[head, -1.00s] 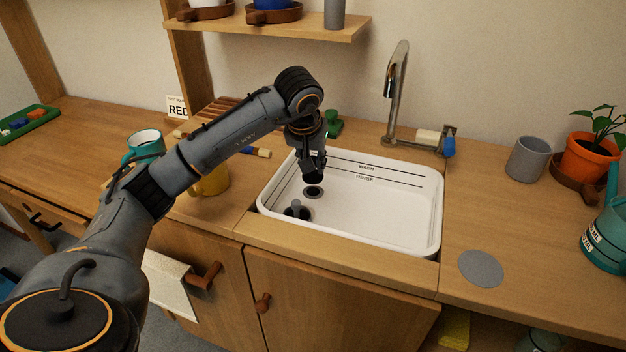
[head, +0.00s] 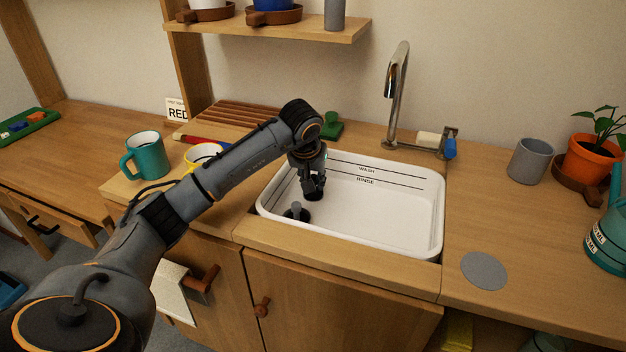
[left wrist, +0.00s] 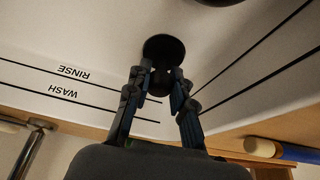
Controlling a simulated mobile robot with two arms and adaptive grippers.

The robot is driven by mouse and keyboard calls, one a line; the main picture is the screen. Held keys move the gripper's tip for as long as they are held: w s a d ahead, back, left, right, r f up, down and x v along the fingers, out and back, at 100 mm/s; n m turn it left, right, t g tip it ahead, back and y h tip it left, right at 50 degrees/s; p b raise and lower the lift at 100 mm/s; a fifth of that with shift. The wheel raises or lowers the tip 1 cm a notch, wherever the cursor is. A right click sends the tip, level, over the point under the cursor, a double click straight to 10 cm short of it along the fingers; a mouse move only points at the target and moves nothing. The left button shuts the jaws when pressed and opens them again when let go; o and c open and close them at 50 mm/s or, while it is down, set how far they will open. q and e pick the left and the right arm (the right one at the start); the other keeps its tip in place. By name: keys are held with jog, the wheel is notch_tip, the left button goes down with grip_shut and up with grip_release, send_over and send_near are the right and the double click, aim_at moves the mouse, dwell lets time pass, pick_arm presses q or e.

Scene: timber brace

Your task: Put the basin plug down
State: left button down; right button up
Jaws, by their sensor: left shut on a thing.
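My left gripper (head: 313,186) is low inside the white basin (head: 385,210), at its left side. It is shut on a dark plug (head: 313,196), which is right at the drain hole. In the left wrist view the dark plug (left wrist: 172,82) is between the fingertips (left wrist: 160,88), and the black round drain hole (left wrist: 163,46) shows just past it, partly covered. I cannot tell whether the plug is seated or just above the hole. My right gripper is not in view.
The tap (head: 396,85) rises behind the basin. A teal mug (head: 146,158) and a yellow mug (head: 203,154) stand to the left. The basin's right half is clear.

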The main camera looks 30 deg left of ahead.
pick_arm(q)
jog(key=c, duration=1.2)
grip_release()
jog(key=shift+o, duration=0.2)
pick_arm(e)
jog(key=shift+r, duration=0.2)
pick_arm(q)
jog(key=shift+r, duration=0.3)
jog(key=p+v, duration=0.1)
jog(key=v, duration=1)
jog(key=shift+s+r+p, duration=0.2)
jog(key=shift+r+p, duration=0.05)
jog(key=shift+p, duration=0.15)
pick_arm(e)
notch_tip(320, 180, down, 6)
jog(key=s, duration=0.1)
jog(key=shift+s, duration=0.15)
